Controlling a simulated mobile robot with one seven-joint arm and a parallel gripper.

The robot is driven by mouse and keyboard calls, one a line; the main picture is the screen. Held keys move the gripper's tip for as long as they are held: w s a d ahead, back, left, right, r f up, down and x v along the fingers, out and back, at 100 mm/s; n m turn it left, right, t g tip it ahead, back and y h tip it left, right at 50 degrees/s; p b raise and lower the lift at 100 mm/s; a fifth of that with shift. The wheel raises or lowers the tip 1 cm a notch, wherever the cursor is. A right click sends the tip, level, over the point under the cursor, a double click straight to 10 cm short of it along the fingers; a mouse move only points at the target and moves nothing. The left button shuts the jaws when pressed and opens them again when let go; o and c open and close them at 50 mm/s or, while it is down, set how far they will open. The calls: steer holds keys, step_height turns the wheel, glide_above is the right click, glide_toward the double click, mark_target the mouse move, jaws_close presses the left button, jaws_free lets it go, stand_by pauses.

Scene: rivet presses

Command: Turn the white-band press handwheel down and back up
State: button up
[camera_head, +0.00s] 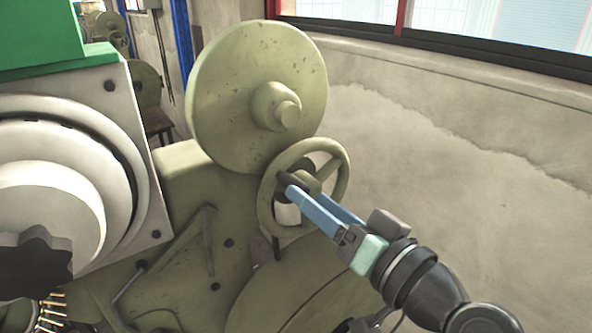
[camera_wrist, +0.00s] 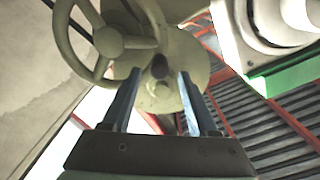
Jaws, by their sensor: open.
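The press handwheel (camera_head: 343,185) is a pale olive spoked wheel in front of a large round disc in the head view. A white patch (camera_head: 287,214) shows through its lower left, probably the white band. In the wrist view the handwheel (camera_wrist: 108,40) is at the upper left. A dark handle knob (camera_wrist: 159,67) sits by its rim. My gripper (camera_head: 303,191) reaches in from the lower right with blue fingers parted at the wheel. In the wrist view the knob appears between the open fingertips. I cannot tell whether they touch it.
The large olive disc (camera_head: 245,90) with a central hub stands just behind and above the wheel. A grey-white machine (camera_head: 110,85) with a dark star knob (camera_head: 35,265) and green top is at the left. Bare concrete wall (camera_head: 440,160) fills the right.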

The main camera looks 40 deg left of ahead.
steer(key=p+x, duration=0.1)
steer(key=x, duration=0.4)
steer(key=shift+w, duration=0.1)
jaws_close()
stand_by(1.3)
